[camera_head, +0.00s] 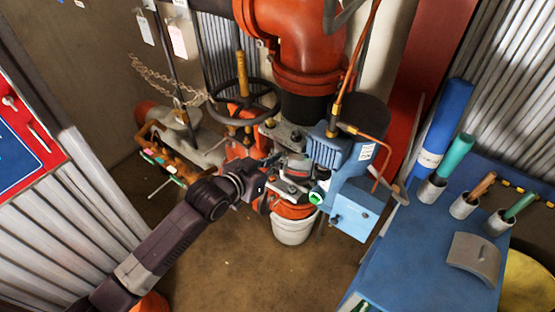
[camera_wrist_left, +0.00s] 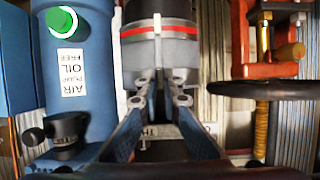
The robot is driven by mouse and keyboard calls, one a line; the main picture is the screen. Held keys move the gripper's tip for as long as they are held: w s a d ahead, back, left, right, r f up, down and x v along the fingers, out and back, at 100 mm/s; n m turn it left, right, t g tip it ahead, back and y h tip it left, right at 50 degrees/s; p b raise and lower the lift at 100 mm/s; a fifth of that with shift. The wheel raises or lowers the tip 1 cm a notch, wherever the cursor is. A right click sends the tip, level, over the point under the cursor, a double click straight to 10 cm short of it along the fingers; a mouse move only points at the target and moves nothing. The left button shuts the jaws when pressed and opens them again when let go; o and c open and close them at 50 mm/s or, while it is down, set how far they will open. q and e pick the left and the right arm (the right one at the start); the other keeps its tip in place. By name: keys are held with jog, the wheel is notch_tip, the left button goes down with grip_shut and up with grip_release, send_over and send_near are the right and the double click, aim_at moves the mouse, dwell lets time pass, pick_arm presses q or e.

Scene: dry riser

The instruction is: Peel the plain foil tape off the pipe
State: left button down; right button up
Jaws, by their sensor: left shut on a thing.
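A grey pipe section wrapped in silvery tape runs down the top middle of the left wrist view, with a red stripe across it. The plain foil tape (camera_wrist_left: 160,52) is the grey band below the stripe. My left gripper (camera_wrist_left: 160,88) is shut on its lower edge; the fingers hide the exact grip. In the head view my left gripper (camera_head: 262,183) reaches in from the lower left to the pipe's left side, among the flanges below the large red elbow (camera_head: 292,35). The tape is too small to make out clearly there. My right gripper is not in view.
A blue pump (camera_head: 345,155) labelled AIR OIL stands close right of the pipe. A black handwheel (camera_head: 244,103) is close on the left. A white bucket (camera_head: 293,229) stands below. A blue bench (camera_head: 425,258) holds several coloured rolls at right. The floor in front is clear.

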pick_arm(q)
jog(key=shift+s+a+f+p, duration=0.1)
jog(key=shift+s+a+p, duration=0.05)
jog(key=shift+s+p, duration=0.15)
jog(key=s+a+p, duration=0.4)
jog(key=s+a, duration=0.1)
jog(key=s, duration=0.1)
jog(key=shift+s, duration=0.4)
dwell(0.7)
dwell(0.4)
